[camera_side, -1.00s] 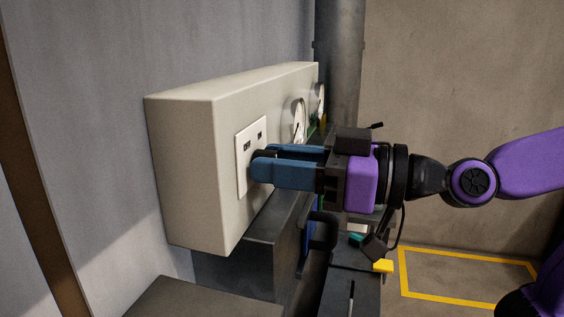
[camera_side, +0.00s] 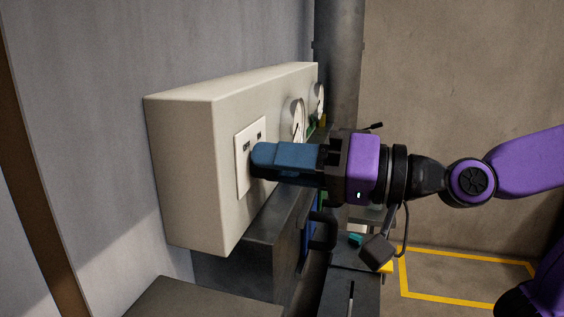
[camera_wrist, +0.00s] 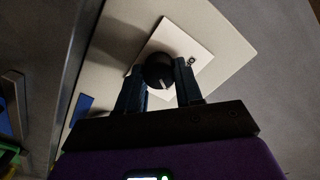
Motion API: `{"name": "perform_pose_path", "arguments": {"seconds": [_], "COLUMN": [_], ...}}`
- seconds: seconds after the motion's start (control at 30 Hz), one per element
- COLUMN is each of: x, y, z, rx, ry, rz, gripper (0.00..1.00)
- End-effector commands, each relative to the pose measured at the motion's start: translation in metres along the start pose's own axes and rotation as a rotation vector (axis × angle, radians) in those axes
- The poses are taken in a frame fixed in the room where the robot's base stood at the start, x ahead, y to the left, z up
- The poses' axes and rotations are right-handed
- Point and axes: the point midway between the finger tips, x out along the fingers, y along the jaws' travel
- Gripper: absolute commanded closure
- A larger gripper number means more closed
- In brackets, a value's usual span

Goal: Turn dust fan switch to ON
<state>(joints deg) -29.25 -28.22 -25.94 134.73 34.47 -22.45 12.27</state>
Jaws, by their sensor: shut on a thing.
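The dust fan switch is a round black knob (camera_wrist: 158,68) with a white pointer mark, on a white plate (camera_wrist: 178,33) in the wrist view. The plate (camera_side: 243,178) also shows in the side view, on the front of a cream box (camera_side: 185,170). Small dark labels sit on its upper part, too small to read. My gripper (camera_side: 260,161) reaches the plate from the right, its blue fingers shut on the knob, one on each side in the wrist view. In the side view the fingers hide the knob.
Round gauges (camera_side: 299,118) sit farther along the box front. A dark metal housing (camera_side: 255,262) lies below the box, close under my gripper. A grey pipe (camera_side: 340,70) stands behind. Floor with a yellow outline (camera_side: 465,299) is open at the right.

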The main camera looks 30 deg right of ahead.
Motion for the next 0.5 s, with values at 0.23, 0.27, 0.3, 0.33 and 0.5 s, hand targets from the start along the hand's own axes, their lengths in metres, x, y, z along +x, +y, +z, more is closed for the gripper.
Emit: {"name": "perform_pose_path", "arguments": {"seconds": [0.23, 0.27, 0.3, 0.33, 0.5], "x": [0.0000, 0.0000, 0.0000, 0.0000, 0.0000], "y": [0.0008, 0.0009, 0.0009, 0.0009, 0.0009], "z": [0.0006, 0.0006, 0.0006, 0.0006, 0.0006], "rx": [0.061, 0.064, 0.068, 0.070, 0.074], "ry": [-0.002, -0.002, -0.002, -0.002, -0.002], "rz": [0.002, 0.002, 0.002, 0.002, 0.002], "gripper": [0.95, 0.95, 0.95, 0.95, 0.95]}}
